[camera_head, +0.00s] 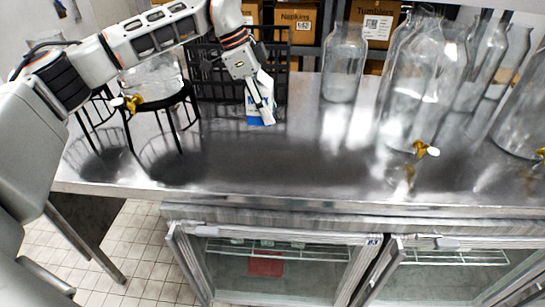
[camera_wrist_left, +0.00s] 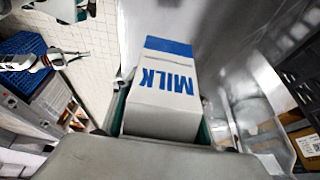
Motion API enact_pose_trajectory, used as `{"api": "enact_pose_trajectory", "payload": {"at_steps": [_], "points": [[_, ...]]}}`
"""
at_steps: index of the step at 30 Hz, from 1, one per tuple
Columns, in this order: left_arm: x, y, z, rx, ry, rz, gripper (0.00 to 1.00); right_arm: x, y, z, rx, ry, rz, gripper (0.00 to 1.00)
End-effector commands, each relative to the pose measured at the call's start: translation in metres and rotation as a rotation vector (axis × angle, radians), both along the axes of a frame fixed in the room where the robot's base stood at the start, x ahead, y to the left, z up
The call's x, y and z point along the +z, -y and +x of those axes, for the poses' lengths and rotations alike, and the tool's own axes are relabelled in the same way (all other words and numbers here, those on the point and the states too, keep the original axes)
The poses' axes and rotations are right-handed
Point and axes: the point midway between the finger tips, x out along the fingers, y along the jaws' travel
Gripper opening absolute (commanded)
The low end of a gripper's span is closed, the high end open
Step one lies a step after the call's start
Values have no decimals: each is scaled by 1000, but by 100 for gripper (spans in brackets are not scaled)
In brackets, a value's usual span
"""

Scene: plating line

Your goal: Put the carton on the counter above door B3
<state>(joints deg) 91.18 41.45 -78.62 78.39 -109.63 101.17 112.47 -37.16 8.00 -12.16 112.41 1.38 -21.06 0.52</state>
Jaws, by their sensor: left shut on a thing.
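The white and blue milk carton (camera_head: 254,106) is in my left gripper (camera_head: 262,104), over the back part of the steel counter (camera_head: 250,165). It looks roughly upright; I cannot tell whether its base touches the counter. In the left wrist view the carton (camera_wrist_left: 165,88) shows its MILK lettering between the fingers. The glass door labelled B3 (camera_head: 270,270) is shut below the counter's front edge, and the carton is in line with it, farther back. What seems to be my right gripper (camera_wrist_left: 62,59) shows small in the left wrist view; its fingers are unclear.
A black crate (camera_head: 205,82) stands right behind the carton. A glass dispenser on a black wire stand (camera_head: 160,103) is to the left. A glass bottle (camera_head: 343,65) and several large dispensers (camera_head: 415,80) stand to the right. The counter's front middle is clear.

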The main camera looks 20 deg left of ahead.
Motion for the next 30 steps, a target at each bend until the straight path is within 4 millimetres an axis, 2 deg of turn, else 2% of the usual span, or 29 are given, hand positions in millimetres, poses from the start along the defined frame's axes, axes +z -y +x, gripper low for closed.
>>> {"api": "enact_pose_trajectory", "payload": {"at_steps": [3,12,16,23,30], "points": [[-28,0,-1,-2,-2,-2,5,3,0,0,0,0,0,0],[-94,1,0,-3,-2,-2,5,9,0,0,0,0,0,0],[-112,1,0,-2,0,-2,5,10,0,0,0,0,0,0],[-125,1,0,-2,0,-2,5,11,0,0,0,-1,-1,0],[-157,0,0,-2,-1,-1,5,11,2,-1,-1,-6,-5,0]]}}
